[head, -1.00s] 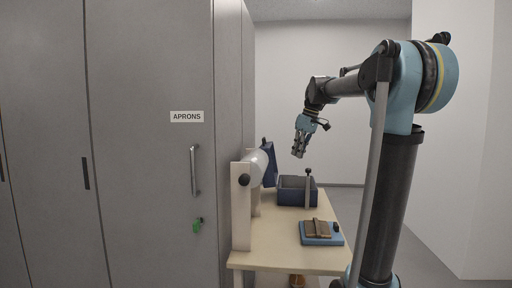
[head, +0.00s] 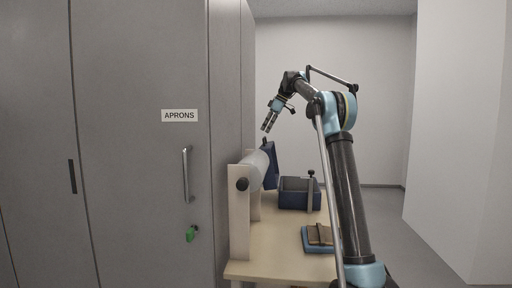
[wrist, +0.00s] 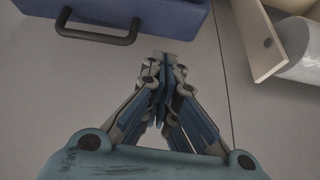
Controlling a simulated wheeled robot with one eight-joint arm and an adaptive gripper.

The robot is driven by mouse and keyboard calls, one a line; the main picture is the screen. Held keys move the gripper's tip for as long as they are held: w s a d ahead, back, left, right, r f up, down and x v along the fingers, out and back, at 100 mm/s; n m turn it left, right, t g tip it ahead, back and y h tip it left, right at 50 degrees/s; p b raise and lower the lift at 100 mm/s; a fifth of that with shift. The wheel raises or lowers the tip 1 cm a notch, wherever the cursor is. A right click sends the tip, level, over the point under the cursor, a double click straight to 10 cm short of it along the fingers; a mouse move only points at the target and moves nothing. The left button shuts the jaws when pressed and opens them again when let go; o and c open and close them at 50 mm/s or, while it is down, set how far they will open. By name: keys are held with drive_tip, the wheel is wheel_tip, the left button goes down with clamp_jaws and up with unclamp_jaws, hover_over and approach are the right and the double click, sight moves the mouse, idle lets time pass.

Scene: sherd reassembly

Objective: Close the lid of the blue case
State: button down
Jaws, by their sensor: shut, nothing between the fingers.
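The blue case (head: 298,194) stands open on the table; its dark blue lid (head: 270,167) is raised on the left side, leaning near upright. In the wrist view the lid (wrist: 175,18) fills the top left edge, with a black handle (wrist: 98,36) on it. My gripper (head: 266,131) is shut and empty, in the air above the lid and apart from it. In the wrist view my gripper (wrist: 158,62) has its fingers together, just below the lid's edge in the picture.
A pale roll on a wooden stand (head: 239,215) is just left of the lid; the roll (wrist: 302,50) also shows in the wrist view. A blue tray (head: 307,246) with a brown object lies at the front. Grey lockers (head: 140,190) close off the left. An upright clamp (head: 311,185) stands by the case.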

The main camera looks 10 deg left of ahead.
drive_tip(key=w+a+x, duration=0.1)
drive_tip(key=x, duration=0.9)
drive_tip(key=shift+w+a+n, duration=0.15)
drive_tip(key=shift+w+n, duration=0.15)
drive_tip(key=shift+w, duration=0.05)
drive_tip(key=shift+s, duration=0.1)
